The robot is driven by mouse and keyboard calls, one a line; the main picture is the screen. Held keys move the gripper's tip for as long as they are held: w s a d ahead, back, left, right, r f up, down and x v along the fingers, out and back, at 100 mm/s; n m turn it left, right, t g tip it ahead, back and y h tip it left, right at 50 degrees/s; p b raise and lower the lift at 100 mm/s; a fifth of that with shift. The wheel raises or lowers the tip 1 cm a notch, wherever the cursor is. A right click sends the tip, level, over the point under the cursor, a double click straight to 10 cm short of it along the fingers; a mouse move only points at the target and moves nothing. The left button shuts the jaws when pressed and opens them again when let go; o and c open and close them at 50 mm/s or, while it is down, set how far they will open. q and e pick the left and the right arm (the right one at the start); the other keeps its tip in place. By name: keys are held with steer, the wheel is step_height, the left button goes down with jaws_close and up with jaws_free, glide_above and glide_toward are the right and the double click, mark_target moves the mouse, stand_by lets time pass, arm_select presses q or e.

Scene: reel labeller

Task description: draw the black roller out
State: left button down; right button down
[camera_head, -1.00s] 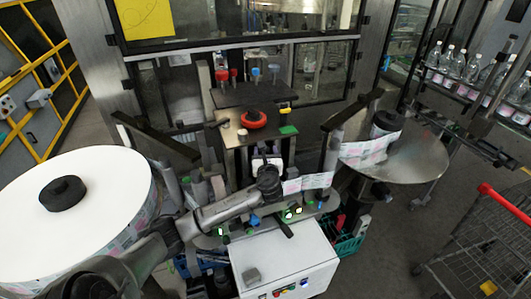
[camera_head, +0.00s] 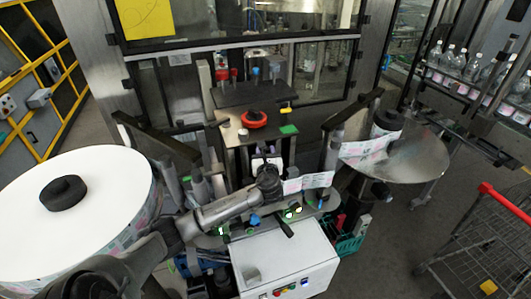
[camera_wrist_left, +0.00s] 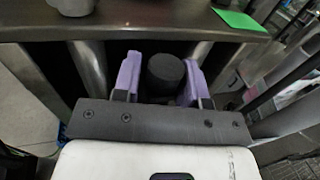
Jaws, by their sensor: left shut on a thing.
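The black roller (camera_wrist_left: 165,72) stands upright in the left wrist view, its round top facing me. The purple-tipped fingers of my left gripper (camera_wrist_left: 161,80) are on either side of it, shut on it. In the head view my left arm comes in from the left, and my left gripper (camera_head: 265,162) is at the middle of the labeller, below the dark plate. I cannot make out the roller in the head view. My right gripper is not in view.
A dark shelf edge (camera_wrist_left: 150,30) lies just beyond the fingers. A large white label reel (camera_head: 110,190) is at left, a steel disc (camera_head: 415,160) at right. A white control box (camera_head: 285,262) stands in front. A red-handled cart (camera_head: 490,225) is at far right.

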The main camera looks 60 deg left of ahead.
arm_select(q)
steer(key=d+p, duration=0.4)
steer(key=d, duration=0.2)
steer(key=shift+s+p, duration=0.3)
steer(key=shift+s, duration=0.15)
steer(key=c, duration=1.1)
jaws_free()
steer(key=shift+r, duration=0.1)
steer(key=shift+o, duration=1.4)
steer(key=shift+d, duration=0.15)
